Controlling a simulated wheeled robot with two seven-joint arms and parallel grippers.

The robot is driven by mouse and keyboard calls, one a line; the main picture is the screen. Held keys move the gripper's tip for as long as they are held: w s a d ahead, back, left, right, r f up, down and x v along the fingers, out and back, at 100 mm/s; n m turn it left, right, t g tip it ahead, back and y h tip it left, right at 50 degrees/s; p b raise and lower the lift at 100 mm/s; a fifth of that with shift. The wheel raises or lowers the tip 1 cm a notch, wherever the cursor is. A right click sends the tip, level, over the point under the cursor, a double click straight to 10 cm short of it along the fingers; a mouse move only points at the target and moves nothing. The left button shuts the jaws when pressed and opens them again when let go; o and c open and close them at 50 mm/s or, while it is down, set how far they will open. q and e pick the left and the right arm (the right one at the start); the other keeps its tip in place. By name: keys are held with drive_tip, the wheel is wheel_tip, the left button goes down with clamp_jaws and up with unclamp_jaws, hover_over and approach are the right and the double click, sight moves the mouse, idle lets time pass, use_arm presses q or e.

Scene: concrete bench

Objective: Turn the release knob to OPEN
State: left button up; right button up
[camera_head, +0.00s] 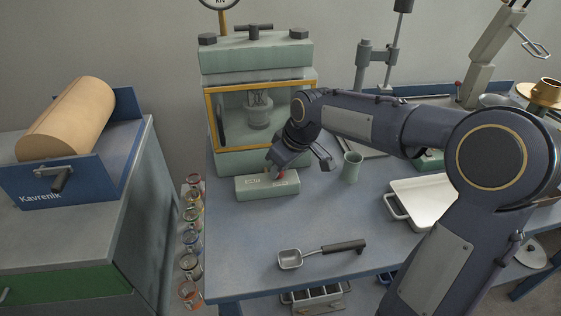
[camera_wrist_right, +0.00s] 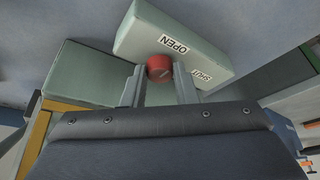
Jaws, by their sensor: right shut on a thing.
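The release knob (camera_wrist_right: 159,68) is a small red knob on a pale green box (camera_wrist_right: 190,30) with OPEN and SHUT labels. A faint mark shows on the knob's face, but I cannot tell which label it points to. The box also stands on the bench in front of the press in the head view (camera_head: 252,188). My right gripper (camera_wrist_right: 158,75) has its two fingers on either side of the knob, shut on it. In the head view my right gripper (camera_head: 277,172) reaches down at the box and partly hides the knob. My left gripper is not in view.
A green press (camera_head: 257,55) with a yellow-framed window stands behind the box. A green cup (camera_head: 352,167) is to the right. A scoop (camera_head: 318,254) lies in front, and a white tray (camera_head: 425,205) sits at right.

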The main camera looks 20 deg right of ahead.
drive_tip(key=shift+n, duration=0.5)
drive_tip(key=o, duration=1)
drive_tip(key=shift+d, duration=0.1)
drive_tip(key=p+v, duration=0.1)
drive_tip(key=v, duration=0.6)
drive_tip(key=shift+d+r+p, duration=0.15)
drive_tip(key=shift+r+p, duration=0.2)
drive_tip(key=shift+r, duration=0.05)
